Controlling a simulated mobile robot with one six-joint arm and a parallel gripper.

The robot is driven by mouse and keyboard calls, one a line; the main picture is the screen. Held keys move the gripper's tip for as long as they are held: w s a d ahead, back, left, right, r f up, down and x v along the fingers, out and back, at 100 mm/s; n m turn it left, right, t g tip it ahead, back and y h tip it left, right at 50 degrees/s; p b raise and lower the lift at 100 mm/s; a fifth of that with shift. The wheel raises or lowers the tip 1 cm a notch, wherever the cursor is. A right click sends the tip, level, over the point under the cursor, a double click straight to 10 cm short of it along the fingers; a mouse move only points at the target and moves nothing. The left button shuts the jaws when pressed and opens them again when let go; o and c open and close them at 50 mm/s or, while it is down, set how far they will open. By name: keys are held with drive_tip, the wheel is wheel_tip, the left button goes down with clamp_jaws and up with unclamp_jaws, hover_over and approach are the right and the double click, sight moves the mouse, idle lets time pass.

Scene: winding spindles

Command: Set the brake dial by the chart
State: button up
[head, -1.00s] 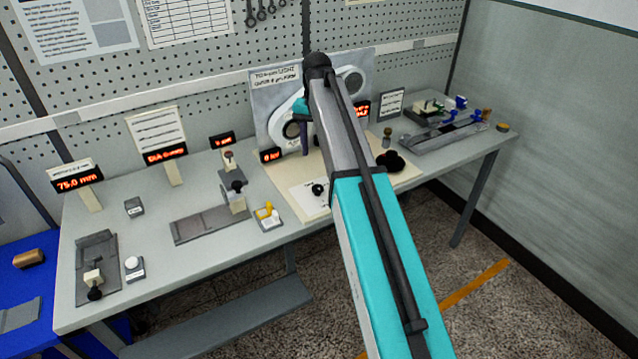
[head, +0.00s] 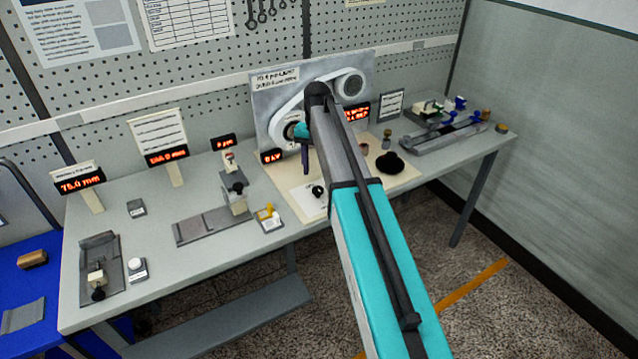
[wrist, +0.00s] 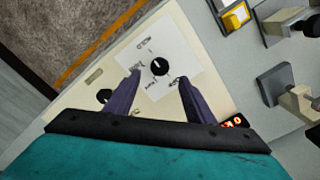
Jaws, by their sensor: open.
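The brake dial appears to be the black round knob (wrist: 159,67) on a white card with labels around it, too small to read. It also shows in the head view (head: 318,190) on the cream board. My gripper (wrist: 159,78) is open, with its two purple fingers apart and nothing between them. In the wrist view its fingertips lie to either side of the knob; contact is not visible. In the head view my gripper (head: 305,172) points down by the knob. A ruled chart (head: 187,20) hangs on the pegboard, its text unreadable.
A grey panel with a white belt loop (head: 349,85) stands behind my gripper. A black round object (head: 392,164) sits right of the knob. A yellow switch (head: 268,214) and a grey slide fixture (head: 205,224) stand left. The bench front (head: 190,265) is clear.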

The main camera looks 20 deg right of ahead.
sight(318, 188)
drive_tip(key=shift+f+p, duration=0.95)
drive_tip(key=shift+f, duration=2.65)
drive_tip(key=c, duration=1.1)
drive_tip(key=shift+o, duration=0.2)
drive_tip(key=shift+n, duration=0.4)
drive_tip(key=n+b, duration=0.1)
drive_tip(key=n, duration=0.4)
drive_tip(key=shift+b, duration=0.3)
drive_tip(key=n+b, duration=0.1)
drive_tip(key=n, duration=0.5)
drive_tip(key=shift+w, duration=0.1)
drive_tip(key=shift+r, duration=0.1)
